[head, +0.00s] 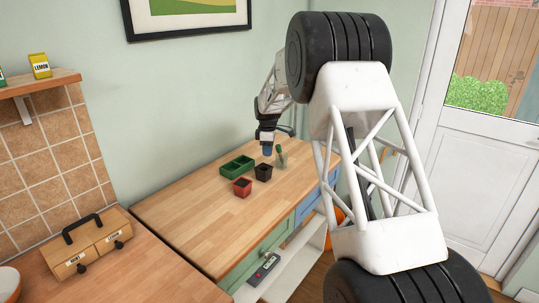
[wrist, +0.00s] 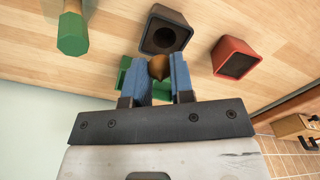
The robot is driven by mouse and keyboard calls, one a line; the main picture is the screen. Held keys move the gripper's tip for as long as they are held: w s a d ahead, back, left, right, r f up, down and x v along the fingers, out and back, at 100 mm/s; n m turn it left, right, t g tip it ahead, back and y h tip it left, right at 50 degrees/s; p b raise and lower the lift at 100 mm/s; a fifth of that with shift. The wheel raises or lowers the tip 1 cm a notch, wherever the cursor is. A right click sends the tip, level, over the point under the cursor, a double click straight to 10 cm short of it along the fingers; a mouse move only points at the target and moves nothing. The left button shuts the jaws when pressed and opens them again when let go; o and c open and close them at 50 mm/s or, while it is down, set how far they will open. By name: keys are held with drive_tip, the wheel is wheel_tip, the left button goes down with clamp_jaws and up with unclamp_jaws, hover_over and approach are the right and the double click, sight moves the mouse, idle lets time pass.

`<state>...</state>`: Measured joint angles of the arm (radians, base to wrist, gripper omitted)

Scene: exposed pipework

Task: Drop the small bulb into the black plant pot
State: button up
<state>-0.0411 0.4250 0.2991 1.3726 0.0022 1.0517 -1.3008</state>
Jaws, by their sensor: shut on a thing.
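The small brown bulb (wrist: 160,67) is pinched between the blue fingers of my gripper (wrist: 161,78) in the wrist view. The black plant pot (wrist: 180,18) is just beyond the fingertips there, its dark opening facing the camera. In the head view my gripper (head: 267,151) hangs above the worktop, right over or slightly behind the black pot (head: 263,173). The bulb cannot be made out in the head view. I cannot tell the exact height of the bulb over the pot.
A red pot (head: 242,188) stands in front of the black pot. A green two-part tray (head: 237,165) lies to its left. The wooden worktop (head: 190,215) in front is clear.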

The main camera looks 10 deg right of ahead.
drive_tip(key=shift+f, duration=0.1)
idle(0.4)
drive_tip(key=shift+f, duration=2.9)
drive_tip(key=o, duration=1)
drive_tip(key=shift+r, duration=3.9)
